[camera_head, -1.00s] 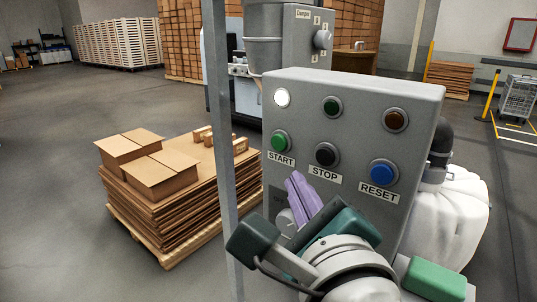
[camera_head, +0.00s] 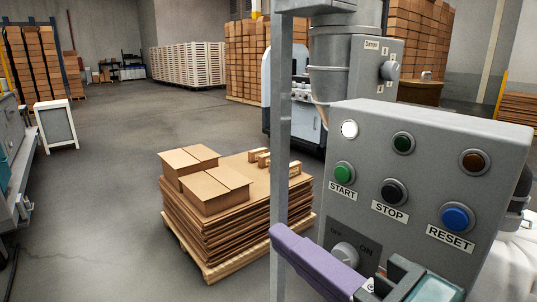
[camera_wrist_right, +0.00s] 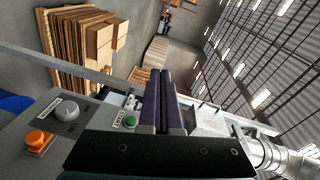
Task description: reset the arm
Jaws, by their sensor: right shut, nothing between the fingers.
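My right gripper (camera_head: 315,264) has purple fingers and reaches in from the lower right of the head view, in front of the lower part of a grey control panel (camera_head: 350,215). The right wrist view shows its two purple fingers (camera_wrist_right: 160,85) side by side, shut and empty. The panel carries a green START button (camera_head: 344,173), a black STOP button (camera_head: 393,192) and a blue RESET button (camera_head: 457,218). A rotary switch (camera_head: 349,254) marked OFF and ON is partly hidden behind the gripper. My left gripper is out of view.
A grey metal post (camera_head: 279,130) stands just left of the panel. A pallet of flat cardboard (camera_head: 225,230) with boxes on top stands left of the post. An orange button (camera_wrist_right: 39,142) shows in the right wrist view. The floor further left is open.

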